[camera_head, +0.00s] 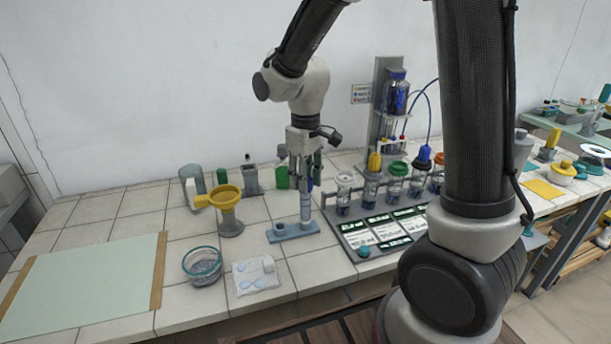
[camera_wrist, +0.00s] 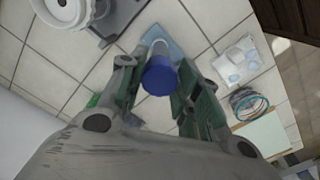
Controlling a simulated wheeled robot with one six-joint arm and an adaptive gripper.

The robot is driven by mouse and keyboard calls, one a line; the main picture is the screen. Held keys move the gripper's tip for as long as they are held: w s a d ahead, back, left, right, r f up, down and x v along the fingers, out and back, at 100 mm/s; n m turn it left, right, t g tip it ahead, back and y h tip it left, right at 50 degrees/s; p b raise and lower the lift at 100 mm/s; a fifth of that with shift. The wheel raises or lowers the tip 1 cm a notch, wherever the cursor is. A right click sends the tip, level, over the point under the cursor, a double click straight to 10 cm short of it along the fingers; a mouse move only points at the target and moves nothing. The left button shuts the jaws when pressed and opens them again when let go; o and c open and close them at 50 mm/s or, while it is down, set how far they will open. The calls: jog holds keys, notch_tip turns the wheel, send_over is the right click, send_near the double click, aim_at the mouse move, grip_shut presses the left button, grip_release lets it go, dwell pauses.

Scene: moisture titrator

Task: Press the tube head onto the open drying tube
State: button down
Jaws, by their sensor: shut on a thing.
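My gripper (camera_head: 305,178) points down over the small blue-grey stand (camera_head: 293,232) on the tiled bench. In the wrist view, my gripper (camera_wrist: 165,92) is shut on the round dark blue tube head (camera_wrist: 160,77), which sits between the two fingers. A pale, narrow drying tube (camera_head: 305,208) stands upright at the right end of the stand, directly below the fingers. The tube's top is hidden by the fingers in the head view. I cannot tell whether the head touches the tube. The stand also shows in the wrist view (camera_wrist: 172,46), partly behind the head.
A yellow funnel on a grey holder (camera_head: 230,210) is to the left. A glass bowl (camera_head: 202,265) and a white pad (camera_head: 256,275) are in front. A rack of capped jars (camera_head: 385,225) stands close on the right. A pale green mat (camera_head: 85,290) lies at far left.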

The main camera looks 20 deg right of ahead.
jog(key=shift+f, duration=0.75)
dwell(0.3)
jog(key=c, duration=0.7)
grip_release()
jog(key=shift+r, duration=0.1)
jog(key=shift+r, duration=2.15)
notch_tip(320, 180, up, 12)
jog(key=shift+r, duration=0.1)
